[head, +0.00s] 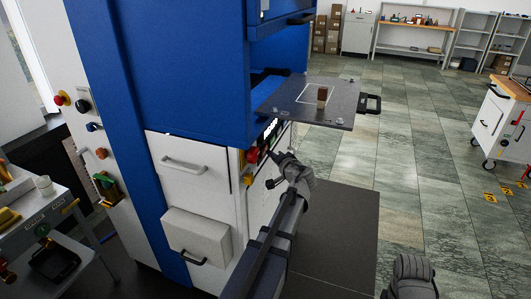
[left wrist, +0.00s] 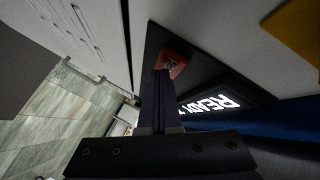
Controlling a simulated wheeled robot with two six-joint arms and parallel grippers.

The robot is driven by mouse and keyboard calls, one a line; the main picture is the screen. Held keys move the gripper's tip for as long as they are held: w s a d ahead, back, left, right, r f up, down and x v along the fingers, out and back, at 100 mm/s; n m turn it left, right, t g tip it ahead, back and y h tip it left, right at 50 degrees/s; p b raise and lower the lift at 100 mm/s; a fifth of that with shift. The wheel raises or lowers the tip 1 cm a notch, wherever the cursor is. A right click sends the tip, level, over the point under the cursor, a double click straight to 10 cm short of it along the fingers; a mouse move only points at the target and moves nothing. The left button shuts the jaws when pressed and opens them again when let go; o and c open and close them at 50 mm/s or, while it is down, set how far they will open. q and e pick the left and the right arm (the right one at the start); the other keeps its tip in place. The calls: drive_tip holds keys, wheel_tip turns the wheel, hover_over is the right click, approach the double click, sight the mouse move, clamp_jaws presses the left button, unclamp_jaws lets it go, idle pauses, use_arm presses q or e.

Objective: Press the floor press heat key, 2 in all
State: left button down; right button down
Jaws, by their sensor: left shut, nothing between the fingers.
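The floor press (head: 160,60) is a tall blue and white machine on the left of the head view. Its dark control panel, under the metal plate, is mostly hidden behind my left gripper (head: 274,156). In the left wrist view a red key (left wrist: 173,63) sits on that black panel, beside a lit display (left wrist: 215,103) showing "READY". Its marking is too small to read. My left gripper is shut and empty, its fingertips (left wrist: 163,76) at the lower edge of the red key. I cannot tell whether they touch. My right gripper is not in view.
A metal plate (head: 335,105) with a brown block (head: 322,97) juts from the press above my left gripper. A red emergency knob (head: 252,155) is close to the gripper. A white cart (head: 490,125) stands at right. The tiled floor (head: 430,175) between is free.

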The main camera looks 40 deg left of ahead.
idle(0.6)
use_arm(q)
drive_tip(key=shift+w+d, duration=0.15)
drive_tip(key=shift+d, duration=0.55)
drive_tip(key=shift+w+d, duration=0.2)
drive_tip(key=shift+d, duration=0.6)
drive_tip(key=shift+w+d, duration=0.15)
drive_tip(key=shift+d, duration=0.7)
drive_tip(key=shift+w+d, duration=0.2)
drive_tip(key=shift+d, duration=0.6)
drive_tip(key=shift+d, duration=0.1)
idle(0.6)
drive_tip(key=d, duration=0.1)
drive_tip(key=w+d, duration=0.1)
drive_tip(key=d, duration=0.1)
drive_tip(key=shift+d, duration=0.25)
drive_tip(key=s+a, duration=0.2)
drive_tip(key=a, duration=0.6)
drive_tip(key=shift+a, duration=0.3)
